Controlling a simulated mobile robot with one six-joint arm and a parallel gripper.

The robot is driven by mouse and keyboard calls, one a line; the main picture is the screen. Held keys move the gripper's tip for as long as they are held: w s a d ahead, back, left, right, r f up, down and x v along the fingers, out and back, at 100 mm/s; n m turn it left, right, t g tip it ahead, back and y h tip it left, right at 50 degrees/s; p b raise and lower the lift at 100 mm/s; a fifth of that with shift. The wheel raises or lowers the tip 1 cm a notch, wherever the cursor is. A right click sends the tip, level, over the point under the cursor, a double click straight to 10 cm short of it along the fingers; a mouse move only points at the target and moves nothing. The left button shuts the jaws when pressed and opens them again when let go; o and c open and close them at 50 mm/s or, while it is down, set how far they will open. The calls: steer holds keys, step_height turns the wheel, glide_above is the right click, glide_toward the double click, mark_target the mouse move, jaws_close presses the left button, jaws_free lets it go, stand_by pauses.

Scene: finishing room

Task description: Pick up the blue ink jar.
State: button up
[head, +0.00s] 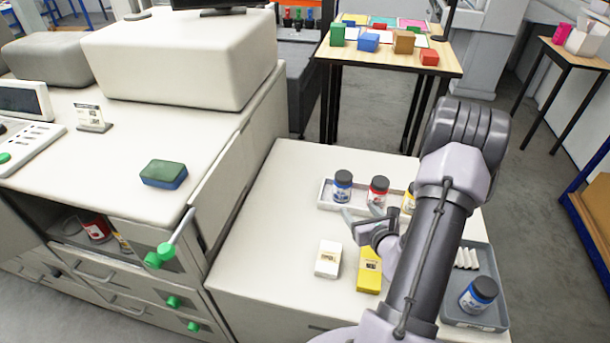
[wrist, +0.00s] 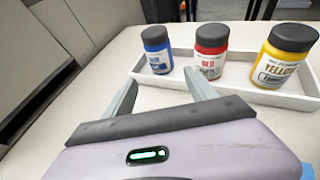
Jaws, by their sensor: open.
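A blue ink jar (head: 343,187) with a dark lid stands upright at the left end of a shallow white tray (head: 325,196). In the wrist view the blue jar (wrist: 157,52) stands just beyond the fingertips, roughly in line with the gap between them. My gripper (head: 362,211) is open and empty, in front of the tray; its two fingers also show in the wrist view (wrist: 160,82).
A red jar (wrist: 211,50) and a yellow jar (wrist: 284,56) stand to the right in the white tray. A white box (head: 328,259) and a yellow box (head: 368,270) stand on the near worktop. The worktop left of the boxes is clear.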

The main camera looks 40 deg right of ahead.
mark_target(342, 190)
steer(key=b+x, duration=0.3)
steer(key=x, duration=1.3)
steer(key=shift+d+b, duration=0.1)
steer(key=shift+b, duration=0.25)
jaws_close()
